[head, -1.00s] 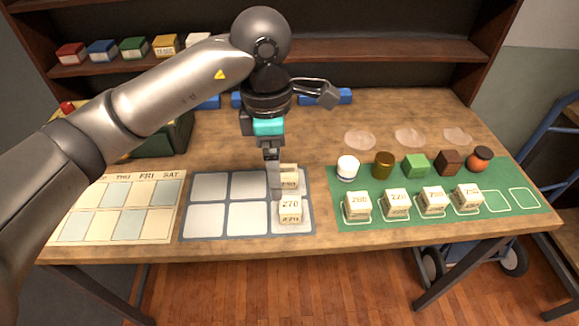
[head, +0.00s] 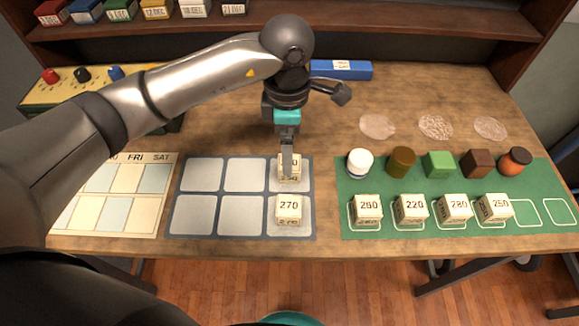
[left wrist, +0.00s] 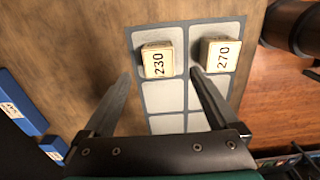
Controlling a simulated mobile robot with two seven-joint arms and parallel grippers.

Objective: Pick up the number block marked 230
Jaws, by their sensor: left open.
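The cream block marked 230 (head: 297,172) sits in the back right cell of the grey mat (head: 209,158). In the head view a finger of my left gripper (head: 288,172) covers part of it. In the left wrist view the 230 block (left wrist: 157,62) shows whole, beyond and between the two spread fingertips of my left gripper (left wrist: 161,76). The gripper is open and nothing is held in it. The block marked 270 (head: 289,211) is in the front right cell and shows beside the right finger in the left wrist view (left wrist: 220,57). My right gripper is not in view.
A green mat (head: 350,235) at right bears several more number blocks, such as one marked 220 (head: 411,209), and a row of small coloured items behind them. A weekday calendar (head: 118,217) lies at left. A blue box (head: 340,70) lies at the back.

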